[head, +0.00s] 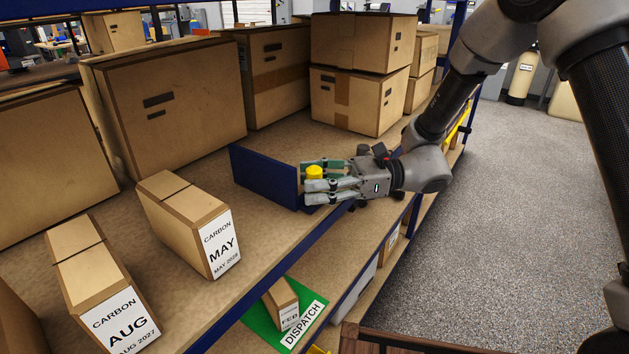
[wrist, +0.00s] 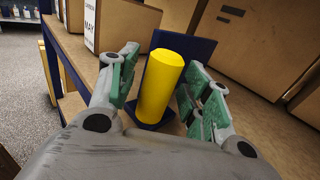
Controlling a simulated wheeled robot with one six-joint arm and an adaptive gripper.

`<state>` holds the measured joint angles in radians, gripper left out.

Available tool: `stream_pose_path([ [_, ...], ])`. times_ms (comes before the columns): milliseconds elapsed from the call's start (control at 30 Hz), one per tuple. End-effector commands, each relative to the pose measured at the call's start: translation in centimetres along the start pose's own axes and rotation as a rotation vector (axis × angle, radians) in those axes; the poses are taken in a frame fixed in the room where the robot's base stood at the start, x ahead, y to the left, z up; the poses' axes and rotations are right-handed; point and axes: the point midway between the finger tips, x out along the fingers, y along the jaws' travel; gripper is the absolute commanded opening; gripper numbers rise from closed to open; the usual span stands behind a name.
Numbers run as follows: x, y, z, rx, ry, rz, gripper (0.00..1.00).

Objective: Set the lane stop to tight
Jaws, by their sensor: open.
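A yellow cylindrical knob (head: 314,172) stands upright near the shelf's front edge, beside a dark blue upright plate (head: 262,178); I take these two for the lane stop. In the wrist view the knob (wrist: 161,88) rises from a blue base, with the blue plate (wrist: 200,48) behind it. My gripper (head: 307,182) reaches in from the right, level, with its fingers on either side of the knob. In the wrist view my gripper (wrist: 157,75) is open, with a gap on both sides of the knob. No setting mark is readable.
A MAY carton (head: 190,222) and an AUG carton (head: 100,288) stand left along the shelf front. Large boxes (head: 175,100) fill the back. Below, a FEB carton (head: 282,303) sits on a green DISPATCH mat (head: 262,327). Grey floor (head: 490,220) is clear at right.

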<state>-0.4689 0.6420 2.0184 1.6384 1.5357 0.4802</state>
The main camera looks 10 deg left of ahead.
Motion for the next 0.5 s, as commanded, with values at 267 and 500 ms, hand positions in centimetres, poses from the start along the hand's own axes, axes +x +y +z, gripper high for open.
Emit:
stream_pose_path([
  [267, 0.32, 0.0, 0.01, 0.0, 0.0, 0.0, 0.49],
  [500, 0.29, 0.01, 0.01, 0.0, 0.0, 0.0, 0.09],
])
